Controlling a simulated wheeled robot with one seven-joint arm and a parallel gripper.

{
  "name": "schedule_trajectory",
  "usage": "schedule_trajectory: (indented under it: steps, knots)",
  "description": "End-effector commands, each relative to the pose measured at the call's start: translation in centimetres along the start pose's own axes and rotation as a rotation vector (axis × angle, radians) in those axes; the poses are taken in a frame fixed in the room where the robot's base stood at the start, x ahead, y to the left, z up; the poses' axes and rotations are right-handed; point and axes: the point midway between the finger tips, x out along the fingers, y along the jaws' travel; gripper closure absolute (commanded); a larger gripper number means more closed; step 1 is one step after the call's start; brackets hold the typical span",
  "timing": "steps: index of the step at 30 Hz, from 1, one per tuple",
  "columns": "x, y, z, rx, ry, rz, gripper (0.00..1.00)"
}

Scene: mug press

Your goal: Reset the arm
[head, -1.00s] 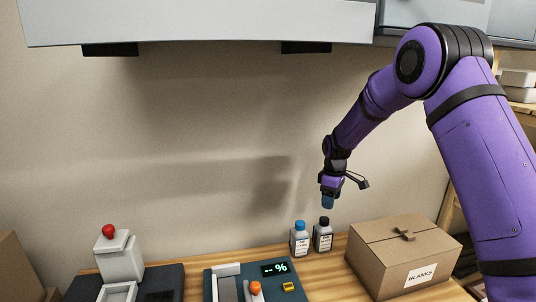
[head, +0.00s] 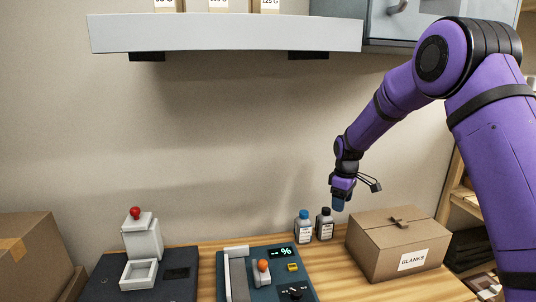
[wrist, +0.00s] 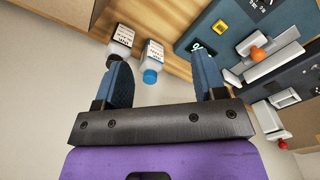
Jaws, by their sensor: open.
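My purple arm reaches in from the right in the head view, with my gripper (head: 338,204) pointing down above the back of the wooden bench. In the wrist view my gripper (wrist: 162,75) shows two blue fingers spread apart with nothing held between them. Beyond the fingertips stand two small bottles, apart from the gripper: a blue-capped bottle (head: 304,229) and a black-capped bottle (head: 325,226). The wrist view also shows the blue-capped bottle (wrist: 152,58) and the black-capped bottle (wrist: 122,42).
A cardboard box labelled BLANKS (head: 388,248) sits right of the bottles. A dark panel with a % display (head: 265,272) and a grey press with a red knob (head: 141,238) stand left. A grey shelf (head: 225,34) hangs above. Another carton (head: 32,252) is far left.

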Motion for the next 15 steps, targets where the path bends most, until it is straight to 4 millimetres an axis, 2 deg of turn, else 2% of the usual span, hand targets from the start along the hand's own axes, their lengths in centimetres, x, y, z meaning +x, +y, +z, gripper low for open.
schedule_trajectory:
  steps: [8,15]
  knots:
    - [-3.8,-1.1,1.5,0.056,0.02,0.022,0.36]
    - [-8.9,-3.0,3.9,0.142,0.051,0.051,0.36]
